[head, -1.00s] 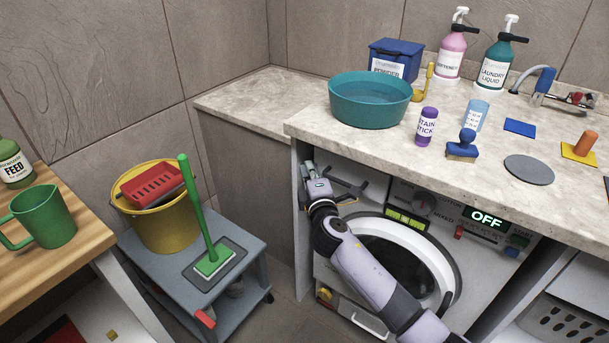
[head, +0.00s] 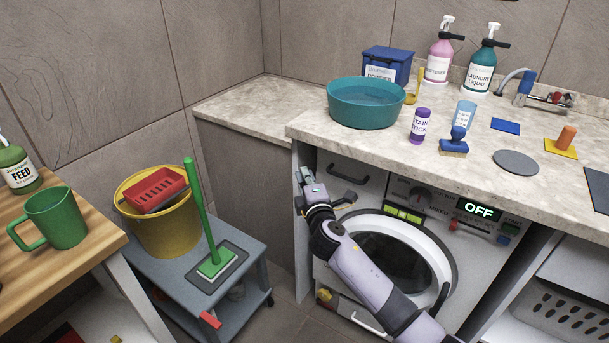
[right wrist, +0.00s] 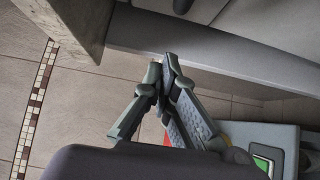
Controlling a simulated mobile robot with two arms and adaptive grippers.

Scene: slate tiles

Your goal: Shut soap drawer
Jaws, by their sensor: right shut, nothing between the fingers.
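The soap drawer (head: 349,174) is at the upper left of the washing machine front, under the counter. Its pale front with a dark handle looks level with the machine's face in the head view. My right gripper (head: 307,174) is just left of the drawer front, by the side panel, and looks apart from the handle. Its fingers are shut and empty, and their tips meet in the right wrist view (right wrist: 165,68). My right forearm crosses the machine's round door (head: 395,258). My left gripper is not in view.
The side panel (head: 303,230) stands close left of my gripper. The counter (head: 390,146) overhangs the machine and holds a teal basin (head: 365,103) and bottles. A blue-grey cart (head: 160,278) with a yellow bucket (head: 165,228) and green-handled brush stands left. Floor shows between.

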